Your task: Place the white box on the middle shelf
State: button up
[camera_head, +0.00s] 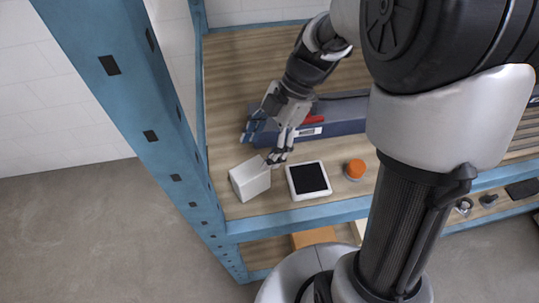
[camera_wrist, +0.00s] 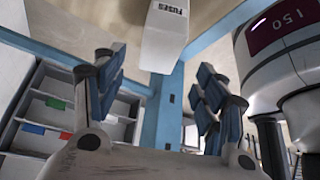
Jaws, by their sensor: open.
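The white box (camera_head: 250,179) stands on a wooden shelf near its front left corner in the head view. In the wrist view the white box (camera_wrist: 164,38) shows the word FUSES and is cut by the top edge. My gripper (camera_head: 262,150) is open and empty, just behind the box in the head view. Its two fingers stand apart in the wrist view (camera_wrist: 160,75), with the box beyond them and between their lines. I cannot tell whether a fingertip touches the box. The wooden shelf (camera_head: 235,60) sits in a blue frame; part of it is hidden by my arm.
A white-framed dark tablet (camera_head: 308,179) lies right of the box. An orange-topped item (camera_head: 356,169) stands farther right. A long dark blue box (camera_head: 340,113) lies behind. A blue post (camera_head: 140,115) rises at left. Grey bins (camera_wrist: 45,110) show in the wrist view.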

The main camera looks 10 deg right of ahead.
jog(key=shift+s+d+r+m, duration=0.15)
jog(key=shift+r+m, duration=0.25)
jog(key=s+d+r+m+t+h, duration=0.2)
jog(key=s+d+r+m+t, duration=0.1)
jog(key=s+m, duration=0.4)
jog(key=s+d+r+m+t+h, duration=0.3)
jog(key=s+r+m, duration=0.3)
jog(key=m, duration=0.8)
jog(key=shift+s+d+r+t+h, duration=0.2)
jog(key=shift+s+t+h, duration=0.1)
jog(key=shift+s+t, duration=0.3)
jog(key=shift+s, duration=0.1)
